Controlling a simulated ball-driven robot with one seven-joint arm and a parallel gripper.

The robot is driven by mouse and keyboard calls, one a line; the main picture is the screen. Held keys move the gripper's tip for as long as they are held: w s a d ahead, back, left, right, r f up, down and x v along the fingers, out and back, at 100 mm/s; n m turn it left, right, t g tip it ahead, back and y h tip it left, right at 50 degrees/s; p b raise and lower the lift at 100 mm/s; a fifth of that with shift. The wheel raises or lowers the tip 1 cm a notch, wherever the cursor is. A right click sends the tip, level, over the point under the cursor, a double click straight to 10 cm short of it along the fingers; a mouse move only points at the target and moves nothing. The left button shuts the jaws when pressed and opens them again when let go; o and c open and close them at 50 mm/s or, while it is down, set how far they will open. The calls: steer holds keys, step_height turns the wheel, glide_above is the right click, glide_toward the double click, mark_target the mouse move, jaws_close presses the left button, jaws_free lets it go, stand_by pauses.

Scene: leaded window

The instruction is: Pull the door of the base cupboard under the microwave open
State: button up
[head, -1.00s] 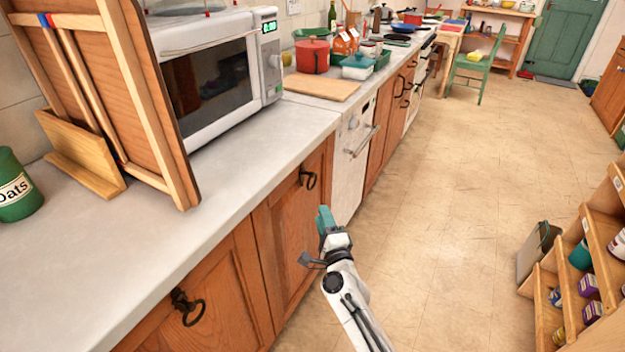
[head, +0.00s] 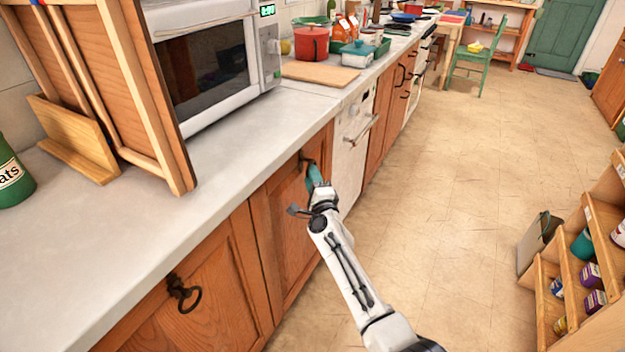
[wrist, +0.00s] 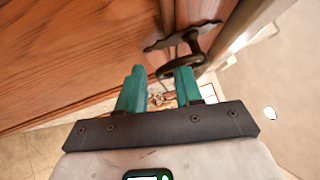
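The wooden cupboard door (head: 283,225) under the microwave (head: 208,72) is shut in the head view; it also fills the upper left of the wrist view (wrist: 70,50). Its dark ring handle (wrist: 180,65) hangs from a plate near the door's edge. In the head view my gripper (head: 314,175) is at this handle and hides most of it. In the wrist view the teal fingers of my gripper (wrist: 159,80) are apart, with nothing clasped between them. The ring is just beyond the fingertips, nearest the right one; I cannot tell whether they touch.
Another cupboard door (head: 190,310) with a ring handle is nearer, at the lower left. A white appliance (head: 352,150) with a bar handle stands just beyond. A wooden shelf unit (head: 590,270) with jars is at the right. The floor (head: 450,210) between is clear.

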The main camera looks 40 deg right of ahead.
jaws_close()
stand_by(1.4)
